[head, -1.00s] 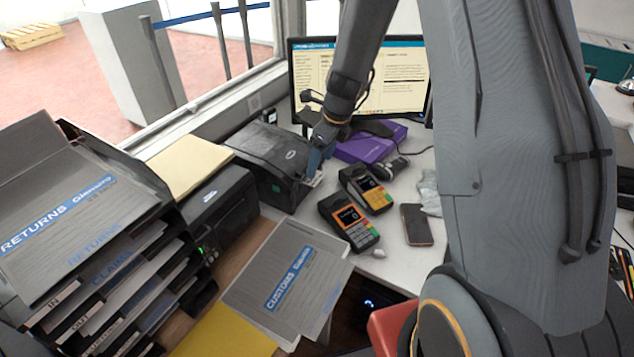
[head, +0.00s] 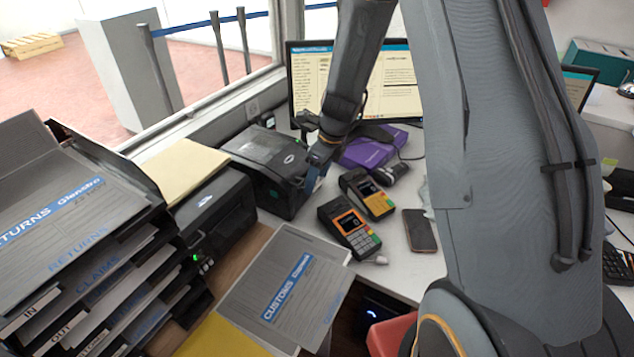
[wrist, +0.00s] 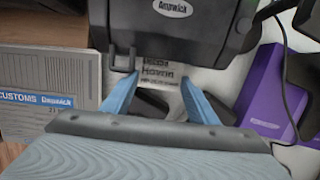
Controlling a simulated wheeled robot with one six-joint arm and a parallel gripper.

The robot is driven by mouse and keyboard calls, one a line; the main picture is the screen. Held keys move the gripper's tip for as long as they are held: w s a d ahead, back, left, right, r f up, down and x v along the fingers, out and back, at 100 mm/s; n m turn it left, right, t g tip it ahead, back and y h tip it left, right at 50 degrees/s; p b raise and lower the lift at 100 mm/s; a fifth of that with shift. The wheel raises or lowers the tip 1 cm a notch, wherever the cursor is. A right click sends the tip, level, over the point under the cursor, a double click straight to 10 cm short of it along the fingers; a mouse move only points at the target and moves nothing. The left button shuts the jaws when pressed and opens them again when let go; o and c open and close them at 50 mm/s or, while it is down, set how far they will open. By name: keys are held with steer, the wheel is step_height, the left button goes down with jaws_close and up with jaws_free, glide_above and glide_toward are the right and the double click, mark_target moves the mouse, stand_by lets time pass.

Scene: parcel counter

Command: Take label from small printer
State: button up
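The small printer (head: 268,165) is a dark box on the counter below the monitor. In the wrist view its front (wrist: 175,30) fills the top middle. A white label (wrist: 158,72) with dark printed text shows just below the printer's front edge. My gripper (wrist: 160,82) has its two blue fingers apart, one on each side of the label. I cannot tell whether either finger touches it. In the head view my gripper (head: 316,176) is at the printer's front right, and the label is hard to make out there.
Two card terminals (head: 349,229) and a phone (head: 419,230) lie right of the printer. A purple box (head: 372,148) is behind them. A second dark printer (head: 215,215) and a grey customs folder (head: 285,285) are to the left and front. A cable hangs near the purple box.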

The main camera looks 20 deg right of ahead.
stand_by(0.3)
steer(key=shift+r, duration=0.1)
steer(key=shift+p+v, duration=1.55)
steer(key=shift+p, duration=0.25)
steer(key=shift+s+d, duration=0.15)
steer(key=shift+d, duration=0.05)
